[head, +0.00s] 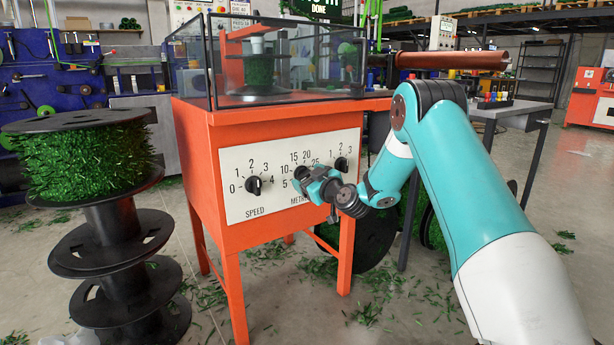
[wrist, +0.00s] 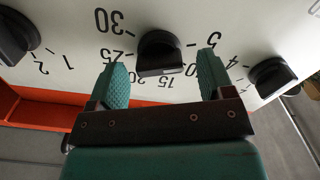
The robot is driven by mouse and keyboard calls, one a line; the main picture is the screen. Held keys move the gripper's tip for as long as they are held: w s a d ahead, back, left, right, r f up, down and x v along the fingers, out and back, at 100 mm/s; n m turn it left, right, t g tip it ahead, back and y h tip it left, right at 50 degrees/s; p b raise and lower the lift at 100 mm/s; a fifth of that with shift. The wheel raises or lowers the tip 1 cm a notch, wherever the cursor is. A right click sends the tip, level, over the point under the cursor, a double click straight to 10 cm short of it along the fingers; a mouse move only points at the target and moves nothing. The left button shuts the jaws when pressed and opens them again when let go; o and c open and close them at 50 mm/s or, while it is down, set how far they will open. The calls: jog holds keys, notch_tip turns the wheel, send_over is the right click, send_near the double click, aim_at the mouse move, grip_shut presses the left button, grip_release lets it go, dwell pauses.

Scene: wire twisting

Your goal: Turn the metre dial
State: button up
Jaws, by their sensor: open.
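The metre dial (wrist: 160,54) is a black knob in the middle of the white panel, ringed by numbers, in the wrist view, which shows the panel upside down. A pale mark shows on its lower edge near the 15; I cannot tell the exact setting. My gripper (wrist: 163,66) is open, with one teal finger on each side of the dial's near edge. I cannot tell whether either finger touches it. In the head view my gripper (head: 316,178) is at the middle of the panel (head: 240,210) and largely hides the metre dial.
The speed dial (head: 254,185) is left of my gripper, and another dial (head: 341,164) is close on its right. The orange machine (head: 198,165) carries a glass case (head: 195,65). A green-wound spool (head: 85,165) stands at left. Green clippings litter the floor.

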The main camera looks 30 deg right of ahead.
jog(key=shift+w, duration=0.65)
jog(key=c, duration=0.9)
jog(key=shift+m, duration=0.3)
